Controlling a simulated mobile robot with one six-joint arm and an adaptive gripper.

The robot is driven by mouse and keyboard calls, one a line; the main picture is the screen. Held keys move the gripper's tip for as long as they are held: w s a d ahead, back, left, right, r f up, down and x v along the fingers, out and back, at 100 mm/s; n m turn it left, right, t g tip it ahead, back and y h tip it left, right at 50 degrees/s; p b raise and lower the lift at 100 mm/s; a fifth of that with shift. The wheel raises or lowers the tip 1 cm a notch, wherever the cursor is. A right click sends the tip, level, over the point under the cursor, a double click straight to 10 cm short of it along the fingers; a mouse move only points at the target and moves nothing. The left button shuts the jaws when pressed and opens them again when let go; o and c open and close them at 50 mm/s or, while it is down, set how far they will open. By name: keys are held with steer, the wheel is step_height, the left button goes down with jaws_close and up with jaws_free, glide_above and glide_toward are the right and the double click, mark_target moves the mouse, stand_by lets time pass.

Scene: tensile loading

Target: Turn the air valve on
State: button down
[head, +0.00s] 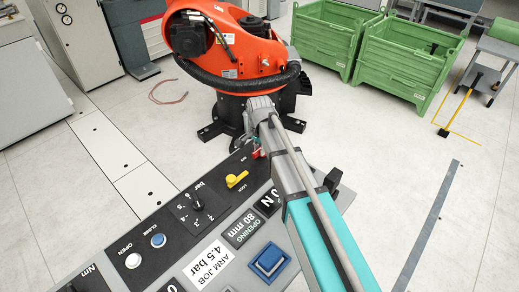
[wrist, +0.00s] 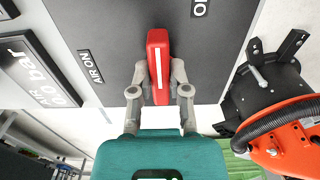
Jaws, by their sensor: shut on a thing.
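The air valve's red handle (wrist: 158,58) has a white stripe and stands on the dark panel (wrist: 108,20) in the wrist view. The stripe runs nearly up and down the picture. My gripper (wrist: 161,80) is shut on the handle, one finger on each side. An "AIR ON" label (wrist: 90,66) is to the left of the handle, and a partly cut-off label (wrist: 200,8) is at the upper right. In the head view only a bit of red handle (head: 256,153) shows at the panel's far edge; my arm covers most of the gripper there.
The console carries a yellow knob (head: 237,179), a pressure dial (head: 197,204), a blue button (head: 158,240), a white button (head: 133,260) and a large blue square button (head: 269,262). An orange robot (head: 220,40) stands beyond it. Green crates (head: 405,58) are farther back.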

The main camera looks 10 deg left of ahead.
steer(key=shift+n, duration=0.3)
steer(key=n, duration=0.4)
steer(key=shift+s+d, duration=0.1)
steer(key=shift+d, duration=0.2)
steer(key=n, duration=0.4)
steer(key=shift+d+n, duration=0.3)
steer(key=n, duration=0.4)
steer(key=shift+d, duration=0.25)
steer(key=n, duration=0.4)
steer(key=shift+w+d+n, duration=0.15)
steer(key=shift+w+n, duration=0.15)
steer(key=shift+w, duration=0.05)
steer(key=c, duration=0.6)
jaws_free()
